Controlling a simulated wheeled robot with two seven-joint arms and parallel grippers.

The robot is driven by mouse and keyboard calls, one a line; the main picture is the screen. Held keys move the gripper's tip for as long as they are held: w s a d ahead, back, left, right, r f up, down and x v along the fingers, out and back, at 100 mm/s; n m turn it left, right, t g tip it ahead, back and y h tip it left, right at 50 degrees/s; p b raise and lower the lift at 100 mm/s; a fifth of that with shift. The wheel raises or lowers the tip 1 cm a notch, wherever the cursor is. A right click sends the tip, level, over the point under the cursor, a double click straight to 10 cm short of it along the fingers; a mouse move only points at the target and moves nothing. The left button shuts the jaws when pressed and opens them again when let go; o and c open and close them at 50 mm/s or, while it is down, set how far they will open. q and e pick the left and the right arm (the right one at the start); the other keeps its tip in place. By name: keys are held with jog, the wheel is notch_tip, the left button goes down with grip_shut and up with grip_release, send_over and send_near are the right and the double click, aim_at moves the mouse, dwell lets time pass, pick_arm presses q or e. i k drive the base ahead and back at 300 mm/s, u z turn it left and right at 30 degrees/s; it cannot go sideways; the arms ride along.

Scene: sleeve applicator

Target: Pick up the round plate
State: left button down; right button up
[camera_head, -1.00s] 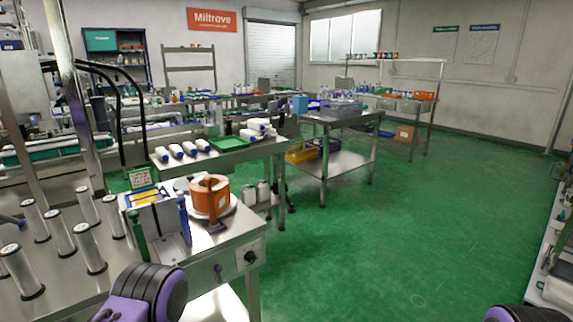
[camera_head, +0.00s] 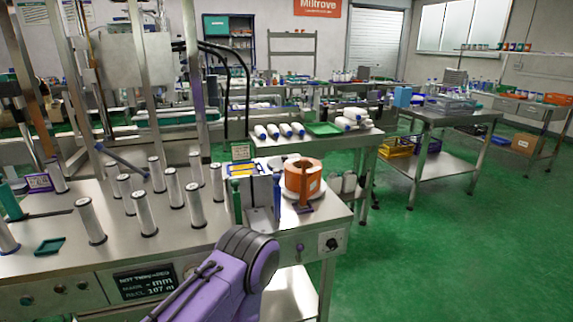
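A pale round plate (camera_head: 321,198) lies on the metal workbench at its right end. An orange ring-shaped roll (camera_head: 303,180) stands on it and covers most of it, so mainly the rim shows. A part of my purple left arm shows at the bottom middle, in front of the bench edge. Neither gripper is in view.
The metal workbench (camera_head: 58,262) carries several upright silver cylinders (camera_head: 143,214) left of the plate. A bracket with blue and green posts (camera_head: 257,200) stands just beside the roll. Green floor (camera_head: 440,260) is open to the right.

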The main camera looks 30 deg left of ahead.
aim_at(277, 162)
jog(key=z, duration=0.75)
jog(key=i, duration=3.7)
jog(key=u, duration=1.6)
